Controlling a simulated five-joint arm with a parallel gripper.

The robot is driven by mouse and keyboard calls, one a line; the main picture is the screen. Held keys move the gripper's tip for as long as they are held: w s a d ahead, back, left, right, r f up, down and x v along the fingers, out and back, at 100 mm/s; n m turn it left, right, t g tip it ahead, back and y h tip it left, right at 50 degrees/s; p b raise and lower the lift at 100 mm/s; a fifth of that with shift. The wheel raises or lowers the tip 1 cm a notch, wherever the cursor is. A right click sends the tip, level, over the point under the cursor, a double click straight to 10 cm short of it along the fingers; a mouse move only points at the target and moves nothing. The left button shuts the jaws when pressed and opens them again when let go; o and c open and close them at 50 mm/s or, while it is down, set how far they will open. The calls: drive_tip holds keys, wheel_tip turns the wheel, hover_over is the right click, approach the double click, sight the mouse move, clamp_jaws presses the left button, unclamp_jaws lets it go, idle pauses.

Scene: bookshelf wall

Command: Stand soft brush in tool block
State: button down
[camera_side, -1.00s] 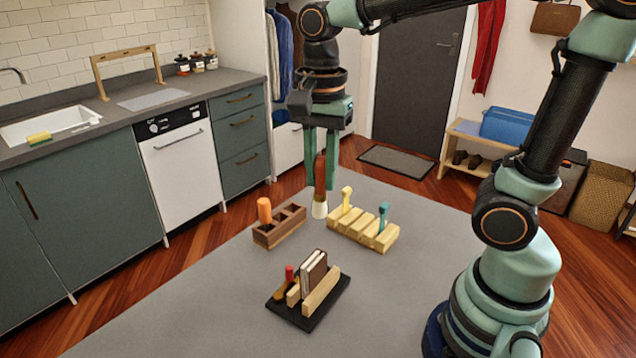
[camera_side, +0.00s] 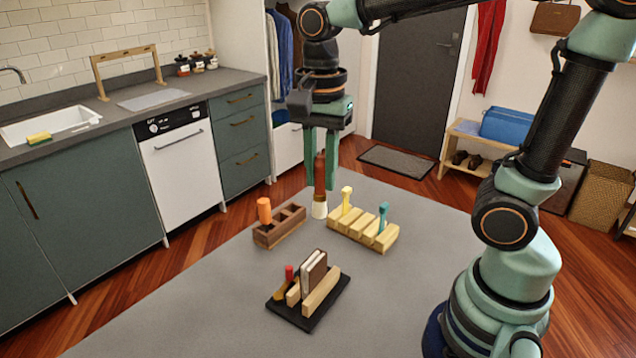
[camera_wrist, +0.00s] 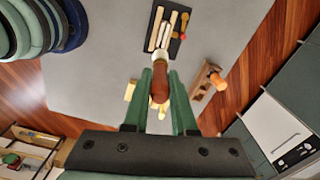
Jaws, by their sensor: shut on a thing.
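The soft brush (camera_side: 320,182) has a brown handle and a cream head. My gripper (camera_side: 319,188) is shut on its handle and holds it upright, head down. In the wrist view the brush (camera_wrist: 160,86) sits between the two green fingers. The tool block, a dark brown wooden block with square wells (camera_side: 283,232), stands on the grey table, left of and nearer than the brush in the side view. An orange-handled tool (camera_side: 264,211) stands in its left end; the other visible wells look empty. The brush is clear of the block. Its exact height above the table is unclear.
A light wood slotted rack (camera_side: 352,228) with yellow and teal tools stands right of the brush. A black tray (camera_side: 318,313) with books and a red-handled tool is nearer the side camera. The grey table (camera_side: 190,310) is clear at the front left.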

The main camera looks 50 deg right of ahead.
drive_tip(key=w+d+f, duration=0.5)
drive_tip(key=w+d, duration=0.1)
drive_tip(key=w, duration=0.3)
drive_tip(key=w+d+f, duration=0.5)
drive_tip(key=w+d, duration=0.2)
drive_tip(key=w, duration=0.2)
drive_tip(key=shift+w, duration=0.35)
drive_tip(key=shift+f, duration=0.1)
drive_tip(key=shift+f, duration=1.9)
drive_tip(key=shift+d, duration=0.35)
drive_tip(key=shift+f, duration=0.3)
drive_tip(key=shift+s+f, duration=0.1)
drive_tip(key=shift+f, duration=0.25)
drive_tip(key=shift+f, duration=0.35)
drive_tip(key=shift+f, duration=0.35)
